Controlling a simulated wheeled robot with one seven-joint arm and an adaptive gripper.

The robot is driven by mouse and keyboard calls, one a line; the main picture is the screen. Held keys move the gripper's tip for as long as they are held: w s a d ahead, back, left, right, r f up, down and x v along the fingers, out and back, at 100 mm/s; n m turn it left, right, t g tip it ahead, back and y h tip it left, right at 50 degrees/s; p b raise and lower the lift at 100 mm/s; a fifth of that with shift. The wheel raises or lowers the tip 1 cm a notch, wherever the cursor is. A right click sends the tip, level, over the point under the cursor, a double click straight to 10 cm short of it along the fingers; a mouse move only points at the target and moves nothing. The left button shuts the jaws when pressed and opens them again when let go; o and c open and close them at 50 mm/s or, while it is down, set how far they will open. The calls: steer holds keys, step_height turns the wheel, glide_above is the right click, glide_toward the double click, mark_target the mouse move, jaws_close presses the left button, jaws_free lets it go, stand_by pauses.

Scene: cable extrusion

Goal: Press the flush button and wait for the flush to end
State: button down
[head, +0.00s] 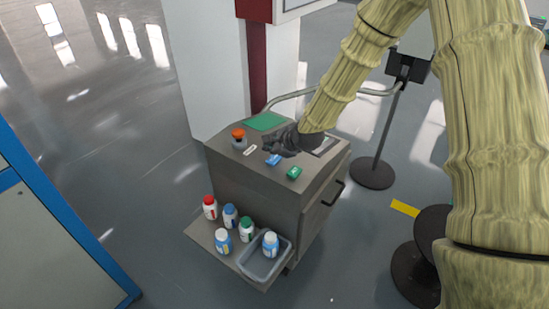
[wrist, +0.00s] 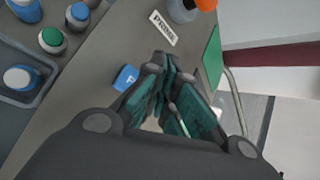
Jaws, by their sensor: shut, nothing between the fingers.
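My gripper (head: 268,146) is over the top of the grey cart, its fingers pointing left in the head view. In the wrist view my gripper (wrist: 164,62) is shut with nothing held. A blue button (head: 273,160) lies just below the fingertips in the head view. It also shows in the wrist view (wrist: 125,77), left of the fingers, with a white letter P. A green button (head: 294,172) is to its lower right. I cannot read which one is the flush button. A white label (wrist: 164,28) reads PRIME.
An orange-capped bottle (head: 239,140) stands on the cart top (head: 228,160) near a green pad (head: 265,121). Several capped bottles stand on the lower shelf (head: 197,232), one in a grey tray (head: 254,270). A white column (head: 205,70) rises behind. A metal pole (head: 388,125) stands at right.

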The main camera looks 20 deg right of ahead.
mark_target(272, 159)
steer(key=shift+f, duration=0.15)
stand_by(0.7)
steer(key=shift+f, duration=0.3)
steer(key=shift+f, duration=0.45)
stand_by(1.0)
steer(key=shift+r, duration=0.1)
steer(key=shift+r+p, duration=0.7)
steer(key=shift+r, duration=0.1)
steer(key=shift+r, duration=0.1)
steer(key=shift+r+p, duration=1.95)
steer(key=shift+r, duration=0.5)
steer(key=shift+s+f, duration=0.1)
steer(key=shift+f, duration=0.05)
